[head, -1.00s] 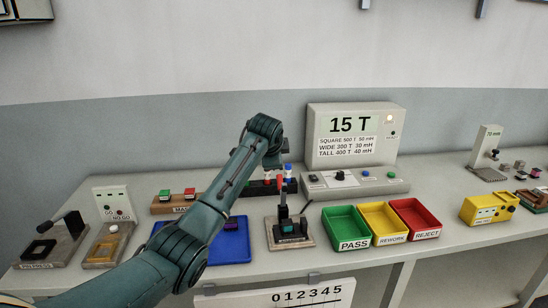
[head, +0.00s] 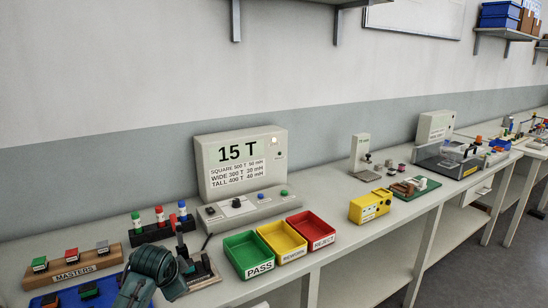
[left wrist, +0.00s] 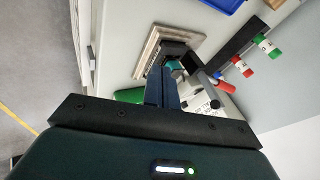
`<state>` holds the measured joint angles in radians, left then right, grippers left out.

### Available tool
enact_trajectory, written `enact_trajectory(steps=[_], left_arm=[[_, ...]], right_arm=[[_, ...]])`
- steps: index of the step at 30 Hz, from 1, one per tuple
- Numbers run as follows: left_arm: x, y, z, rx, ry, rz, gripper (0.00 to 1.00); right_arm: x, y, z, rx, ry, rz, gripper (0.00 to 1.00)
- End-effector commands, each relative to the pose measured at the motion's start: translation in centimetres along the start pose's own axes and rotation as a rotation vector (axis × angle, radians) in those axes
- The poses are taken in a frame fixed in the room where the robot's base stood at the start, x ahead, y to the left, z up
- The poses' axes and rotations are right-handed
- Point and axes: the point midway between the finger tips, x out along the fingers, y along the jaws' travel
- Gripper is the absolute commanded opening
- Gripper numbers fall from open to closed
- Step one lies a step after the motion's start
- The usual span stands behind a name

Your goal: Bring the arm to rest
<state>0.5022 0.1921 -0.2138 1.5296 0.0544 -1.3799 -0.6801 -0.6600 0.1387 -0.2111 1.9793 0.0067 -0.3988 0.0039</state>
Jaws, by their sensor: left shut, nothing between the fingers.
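My left arm (head: 152,272) shows as a teal elbow-like shape in the lower left of the head view, in front of the blue tray and beside the lever fixture. My left gripper (left wrist: 163,82) shows in the left wrist view, with its dark fingers together and nothing held. Beyond the fingertips, the lever fixture (left wrist: 147,50) sits on its square base; I cannot tell how far apart they are. The fixture (head: 203,273) also shows in the head view, partly hidden by my arm. My right gripper is in neither view.
Green PASS (head: 247,254), yellow REWORK (head: 283,241) and red REJECT (head: 312,229) bins stand right of the fixture, looking empty. The 15 T meter (head: 241,166) stands behind them. The MASTERS rack (head: 72,268) and a blue tray (head: 68,300) are at left.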

Motion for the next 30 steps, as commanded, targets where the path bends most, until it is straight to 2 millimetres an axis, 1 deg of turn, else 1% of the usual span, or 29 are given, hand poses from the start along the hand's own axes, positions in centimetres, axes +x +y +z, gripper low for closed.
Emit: enact_trajectory(steps=[1,2,3,4,5,6,8,9,12,15,18,26,27,30], left_arm=[[0.0,3.5,1.7,-0.045,-0.007,0.036,0.00],[-0.2,5.3,2.6,-0.076,-0.011,0.054,0.00],[-0.7,7.5,3.9,-0.117,-0.019,0.077,0.00],[-1.1,9.2,4.8,-0.150,-0.025,0.094,0.00],[-1.6,10.8,5.7,-0.183,-0.032,0.109,0.00],[-2.4,12.9,7.0,-0.228,-0.044,0.131,0.00],[-3.8,15.8,8.9,-0.296,-0.061,0.161,0.00],[-4.8,17.4,10.1,-0.339,-0.075,0.179,0.00],[-7.3,20.6,12.4,-0.435,-0.105,0.212,0.00],[-9.5,22.8,14.2,-0.510,-0.132,0.235,0.00],[-11.6,24.4,15.7,-0.574,-0.159,0.252,0.00],[-16.6,27.4,18.7,-0.716,-0.224,0.281,0.00],[-16.3,27.6,18.7,-0.725,-0.214,0.279,0.00],[-14.5,27.8,17.9,-0.723,-0.152,0.265,0.00]], right_arm=[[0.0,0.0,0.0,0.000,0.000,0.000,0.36],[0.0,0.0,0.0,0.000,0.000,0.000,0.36],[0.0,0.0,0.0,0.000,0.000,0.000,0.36],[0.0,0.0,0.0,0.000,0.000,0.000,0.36],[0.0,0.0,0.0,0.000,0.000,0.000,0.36],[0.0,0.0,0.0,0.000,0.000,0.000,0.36],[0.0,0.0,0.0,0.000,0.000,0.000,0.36],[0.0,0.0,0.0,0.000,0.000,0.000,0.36],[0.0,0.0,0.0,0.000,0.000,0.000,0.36],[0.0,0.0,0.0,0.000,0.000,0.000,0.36],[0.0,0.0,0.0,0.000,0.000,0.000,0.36],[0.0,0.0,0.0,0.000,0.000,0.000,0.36],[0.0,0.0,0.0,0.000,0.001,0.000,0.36],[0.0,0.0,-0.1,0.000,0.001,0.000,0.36]])
